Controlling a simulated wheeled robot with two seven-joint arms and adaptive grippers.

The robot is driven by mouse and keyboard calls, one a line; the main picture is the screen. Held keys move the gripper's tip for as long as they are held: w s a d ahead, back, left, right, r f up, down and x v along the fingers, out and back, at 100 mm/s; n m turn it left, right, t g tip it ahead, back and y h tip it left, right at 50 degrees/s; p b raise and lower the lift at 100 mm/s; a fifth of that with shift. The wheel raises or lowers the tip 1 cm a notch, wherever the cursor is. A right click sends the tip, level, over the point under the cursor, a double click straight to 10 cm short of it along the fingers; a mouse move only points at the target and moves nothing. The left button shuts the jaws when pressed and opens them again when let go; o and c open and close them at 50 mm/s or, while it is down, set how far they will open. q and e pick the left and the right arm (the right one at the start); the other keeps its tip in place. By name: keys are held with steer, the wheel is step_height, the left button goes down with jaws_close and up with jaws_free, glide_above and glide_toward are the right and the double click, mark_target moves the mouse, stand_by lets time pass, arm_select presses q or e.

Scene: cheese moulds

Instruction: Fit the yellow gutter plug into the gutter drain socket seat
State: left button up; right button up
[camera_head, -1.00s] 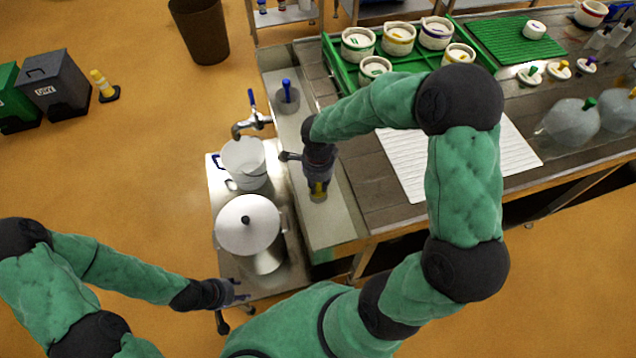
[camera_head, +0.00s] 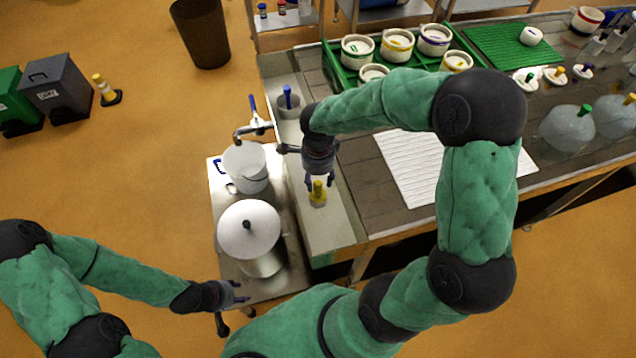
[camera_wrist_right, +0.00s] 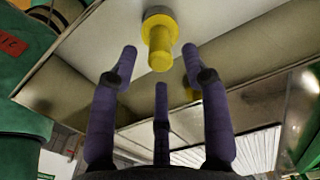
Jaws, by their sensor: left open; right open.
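The yellow gutter plug (camera_head: 318,191) stands upright in the metal gutter (camera_head: 335,228), near its front end. In the right wrist view the plug (camera_wrist_right: 159,42) has its base inside a grey ring (camera_wrist_right: 158,13), which looks like the drain socket seat. I cannot tell how deep it sits. My right gripper (camera_head: 319,180) is open just above the plug; in the wrist view its fingers are spread and apart from the plug. My left gripper (camera_head: 236,294) is open and empty, low at the left beside the steel cart.
A steel cart (camera_head: 275,285) with a white bucket (camera_head: 246,165) and a lidded pot (camera_head: 249,230) stands left of the gutter. A grey cup with a blue plug (camera_head: 288,98) is farther back in the gutter. A white ribbed mat (camera_head: 408,165) lies on the table.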

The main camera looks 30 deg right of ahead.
step_height(320, 180, up, 6)
steer(key=shift+p, duration=0.65)
stand_by(0.6)
